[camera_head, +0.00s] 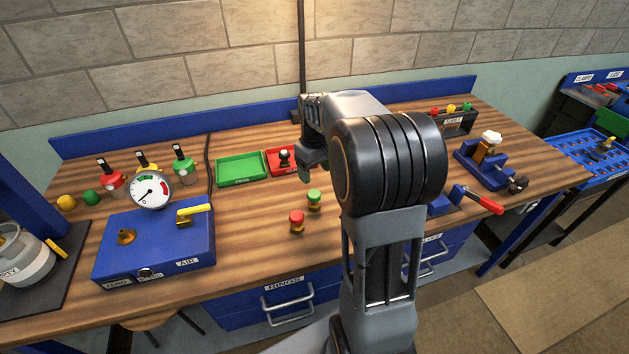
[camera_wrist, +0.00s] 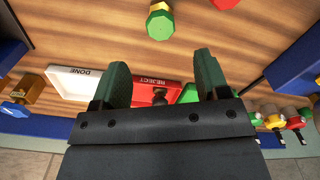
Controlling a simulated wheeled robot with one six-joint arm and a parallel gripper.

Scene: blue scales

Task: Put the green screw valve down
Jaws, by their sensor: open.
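The green screw valve (camera_head: 314,196) stands upright on the wooden bench, its green cap on a brass-coloured base. It also shows at the top of the wrist view (camera_wrist: 160,24), beyond my fingertips and apart from them. My gripper (camera_head: 311,165) is above the bench behind the valve, near the red tray. In the wrist view my gripper (camera_wrist: 160,60) has its two dark green fingers spread, with nothing between them. Part of my gripper is hidden behind my arm in the head view.
A red-capped valve (camera_head: 296,219) stands just left and in front of the green one. A green tray (camera_head: 240,169) and a red REJECT tray (camera_head: 274,168) holding a dark part lie behind. A blue gauge box (camera_head: 150,245) is left; a blue vise (camera_head: 484,168) is right.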

